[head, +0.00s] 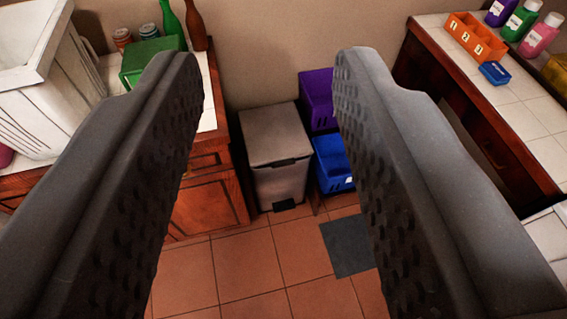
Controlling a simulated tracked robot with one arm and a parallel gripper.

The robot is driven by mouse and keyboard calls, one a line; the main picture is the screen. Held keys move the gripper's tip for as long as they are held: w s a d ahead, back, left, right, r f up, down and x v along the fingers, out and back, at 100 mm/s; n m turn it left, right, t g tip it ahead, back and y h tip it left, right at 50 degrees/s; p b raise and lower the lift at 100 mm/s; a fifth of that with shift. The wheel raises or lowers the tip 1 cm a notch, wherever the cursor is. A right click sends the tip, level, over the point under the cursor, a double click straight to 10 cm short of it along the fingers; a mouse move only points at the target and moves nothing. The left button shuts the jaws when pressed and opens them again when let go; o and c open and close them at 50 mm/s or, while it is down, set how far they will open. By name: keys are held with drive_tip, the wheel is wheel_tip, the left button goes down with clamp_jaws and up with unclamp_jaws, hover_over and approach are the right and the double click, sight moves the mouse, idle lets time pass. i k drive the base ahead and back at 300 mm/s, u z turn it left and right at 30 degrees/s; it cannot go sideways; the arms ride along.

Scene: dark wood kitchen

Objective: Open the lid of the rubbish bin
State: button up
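The rubbish bin (279,183) is a grey pedal bin on the tiled floor against the back wall, seen from above between my two fingers. Its flat lid (273,137) is closed. A dark pedal (285,205) shows at the foot of its front. My gripper (265,75) is open and empty, its dark textured fingers spread wide in the foreground. It is apart from the bin, which stands well beyond and below the fingertips.
A purple crate (317,92) and a blue crate (333,160) stand right of the bin. A wooden cabinet (207,203) is close on its left. A tiled counter (524,110) runs along the right. Floor (250,262) in front is clear, with a dark mat (345,247).

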sight(275, 135)
drive_tip(key=k, duration=1.2)
drive_tip(key=z, duration=0.6)
drive_tip(key=i, duration=2.25)
drive_tip(key=u, duration=0.5)
